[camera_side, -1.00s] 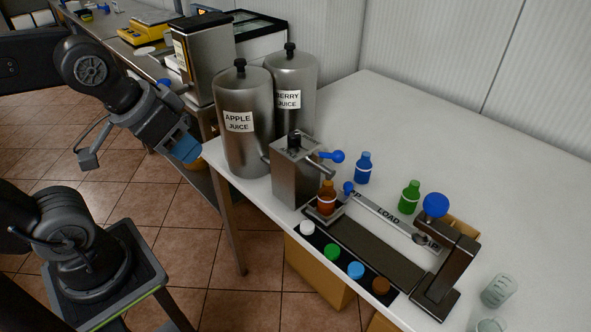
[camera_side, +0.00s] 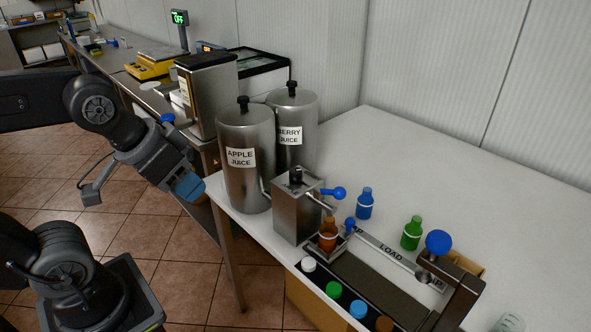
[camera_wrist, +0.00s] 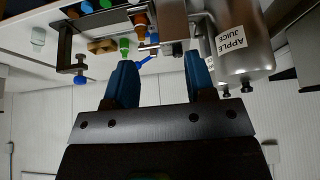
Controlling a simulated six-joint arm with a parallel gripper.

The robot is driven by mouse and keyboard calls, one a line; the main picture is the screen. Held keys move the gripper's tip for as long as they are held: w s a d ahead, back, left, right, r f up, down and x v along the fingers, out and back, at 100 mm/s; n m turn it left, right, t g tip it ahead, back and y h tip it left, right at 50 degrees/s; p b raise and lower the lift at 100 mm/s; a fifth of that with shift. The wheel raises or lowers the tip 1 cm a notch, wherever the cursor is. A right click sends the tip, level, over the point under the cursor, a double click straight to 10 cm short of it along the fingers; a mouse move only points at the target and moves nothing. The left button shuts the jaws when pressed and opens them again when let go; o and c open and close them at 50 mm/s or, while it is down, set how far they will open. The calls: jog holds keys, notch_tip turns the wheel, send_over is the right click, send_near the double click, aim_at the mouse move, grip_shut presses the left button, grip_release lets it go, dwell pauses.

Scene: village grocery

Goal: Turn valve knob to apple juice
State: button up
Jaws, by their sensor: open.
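A metal dispenser box (camera_side: 298,212) stands in front of two steel tanks, with a black knob (camera_side: 296,174) on top and a blue-ended lever (camera_side: 338,193) on its right side. The nearer tank is labelled APPLE JUICE (camera_side: 240,157); the one behind reads ERRY JUICE (camera_side: 290,135), its first letter hidden. My gripper (camera_side: 188,186) is left of the apple tank, apart from it and from the box. In the wrist view its blue fingers (camera_wrist: 159,62) are spread with nothing between them. Which way the black knob points is too small to tell.
A brown bottle (camera_side: 328,234) stands at the box's front. A blue bottle (camera_side: 365,204) and a green bottle (camera_side: 412,233) stand behind the LOAD strip. A dark press with a blue ball (camera_side: 438,243) stands at right. The table (camera_side: 450,180) is clear at the back.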

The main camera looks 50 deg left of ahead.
jog(key=shift+o, duration=0.6)
jog(key=w+r+n+g, duration=0.1)
jog(key=w+r+n, duration=0.3)
jog(key=w, duration=0.4)
jog(key=shift+a+r+g, duration=0.15)
jog(key=shift+a+g, duration=0.1)
jog(key=shift+g, duration=0.15)
jog(key=n+g, duration=0.4)
jog(key=n, duration=0.6)
send_over(296, 170)
notch_tip(296, 170, down, 3)
notch_tip(296, 170, down, 13)
jog(key=shift+s+f, duration=0.1)
jog(key=shift+f, duration=0.1)
jog(key=shift+c, duration=0.2)
jog(key=c, duration=0.9)
